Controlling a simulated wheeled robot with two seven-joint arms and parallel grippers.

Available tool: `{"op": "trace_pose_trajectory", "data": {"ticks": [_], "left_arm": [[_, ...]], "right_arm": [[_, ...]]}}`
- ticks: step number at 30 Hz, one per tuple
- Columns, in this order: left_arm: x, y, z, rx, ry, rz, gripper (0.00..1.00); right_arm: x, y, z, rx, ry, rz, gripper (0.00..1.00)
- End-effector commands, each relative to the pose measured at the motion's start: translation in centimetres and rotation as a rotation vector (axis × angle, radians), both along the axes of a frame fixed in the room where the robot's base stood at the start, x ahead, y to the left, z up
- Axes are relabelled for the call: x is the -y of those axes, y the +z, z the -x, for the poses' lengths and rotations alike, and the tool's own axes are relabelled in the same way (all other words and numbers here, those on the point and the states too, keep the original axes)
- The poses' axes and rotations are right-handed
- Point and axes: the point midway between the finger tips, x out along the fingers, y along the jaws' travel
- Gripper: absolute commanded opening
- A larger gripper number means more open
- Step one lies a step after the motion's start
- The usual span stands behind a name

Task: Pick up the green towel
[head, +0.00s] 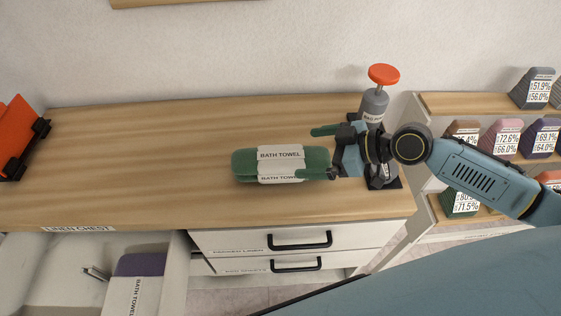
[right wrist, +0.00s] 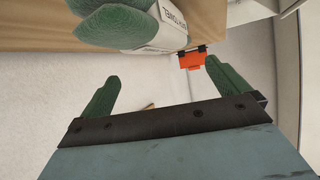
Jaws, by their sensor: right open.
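The green towel (head: 245,165) lies folded on the wooden chest top, with a white "BATH TOWEL" band around its middle. My right gripper (head: 318,152) is at the towel's right end, with its two green fingers spread and pointing left. In the head view the near finger overlaps the towel's right end; I cannot tell whether it touches. In the right wrist view the towel (right wrist: 115,27) shows at the top, beyond the open, empty fingers (right wrist: 165,85). My left gripper is in neither view.
An orange object (head: 15,135) in a black holder is at the far left. An open drawer (head: 62,275) holds a purple towel (head: 140,265). Shelves with labelled blocks (head: 502,137) stand right.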

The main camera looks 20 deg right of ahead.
Motion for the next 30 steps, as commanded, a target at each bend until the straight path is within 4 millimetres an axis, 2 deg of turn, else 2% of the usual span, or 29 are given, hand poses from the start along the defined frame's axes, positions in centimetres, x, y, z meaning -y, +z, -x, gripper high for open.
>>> {"op": "trace_pose_trajectory", "data": {"ticks": [6,9,18,28,30], "left_arm": [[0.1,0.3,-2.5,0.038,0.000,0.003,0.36],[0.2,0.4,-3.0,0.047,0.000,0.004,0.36],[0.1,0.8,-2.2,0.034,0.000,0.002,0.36],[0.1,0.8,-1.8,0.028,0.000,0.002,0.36],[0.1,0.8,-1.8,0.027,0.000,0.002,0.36]], "right_arm": [[-1.3,-0.9,-1.0,-0.001,0.001,0.000,1.00],[-1.6,-1.2,-1.3,-0.002,0.000,-0.001,1.00],[-3.9,-3.5,-3.6,0.000,0.000,-0.001,1.00],[-4.4,-4.0,-4.0,-0.001,0.000,0.002,1.00],[-4.4,-4.0,-4.0,-0.001,0.000,0.002,0.93]]}}
